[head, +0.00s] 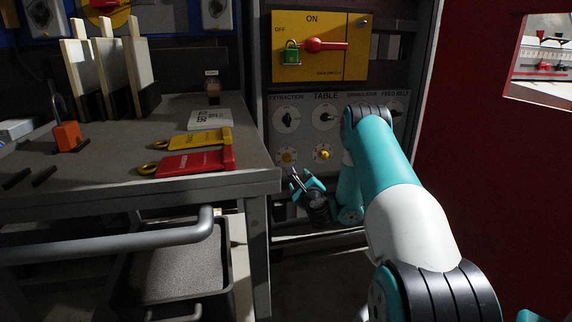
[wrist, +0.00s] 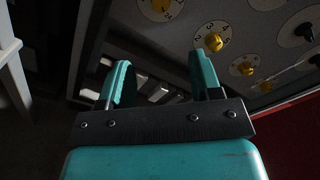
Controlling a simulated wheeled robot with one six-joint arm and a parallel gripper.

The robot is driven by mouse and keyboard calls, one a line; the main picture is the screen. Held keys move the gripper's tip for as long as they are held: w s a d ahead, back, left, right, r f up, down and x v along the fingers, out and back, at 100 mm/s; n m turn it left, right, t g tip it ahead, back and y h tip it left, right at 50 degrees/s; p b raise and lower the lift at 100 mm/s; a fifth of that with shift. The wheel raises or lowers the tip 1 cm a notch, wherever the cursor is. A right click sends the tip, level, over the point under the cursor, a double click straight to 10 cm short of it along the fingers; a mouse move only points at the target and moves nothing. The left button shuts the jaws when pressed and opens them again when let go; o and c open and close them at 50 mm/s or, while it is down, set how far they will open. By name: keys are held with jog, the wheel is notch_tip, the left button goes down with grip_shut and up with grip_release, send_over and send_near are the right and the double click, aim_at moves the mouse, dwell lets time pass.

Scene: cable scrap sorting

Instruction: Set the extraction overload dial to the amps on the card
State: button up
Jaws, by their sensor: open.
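The extraction dial (head: 288,157) is a yellow knob on a pale scale, under the EXTRACTION switch on the grey panel. In the wrist view a yellow dial (wrist: 160,5), apparently this one, is cut by the top edge. A white card (head: 210,119) with large dark characters lies on the bench; I cannot read them surely. My gripper (head: 300,177) is open and empty, just below the extraction dial and apart from it. In the wrist view its two teal fingers (wrist: 161,62) are spread with nothing between them.
The table dial (head: 323,154) is right of the extraction dial; black switches (head: 288,119) sit above. A yellow isolator (head: 320,46) with a red handle and green padlock is higher. Red (head: 195,161) and yellow (head: 200,139) tags lie on the bench (head: 110,190), whose right edge is near my gripper.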

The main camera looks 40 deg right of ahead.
aim_at(288, 160)
jog(key=x, duration=1.6)
jog(key=shift+w, duration=0.1)
jog(key=shift+w+d+r, duration=0.1)
jog(key=shift+w+d, duration=0.05)
jog(key=shift+w, duration=0.2)
jog(key=c, duration=0.9)
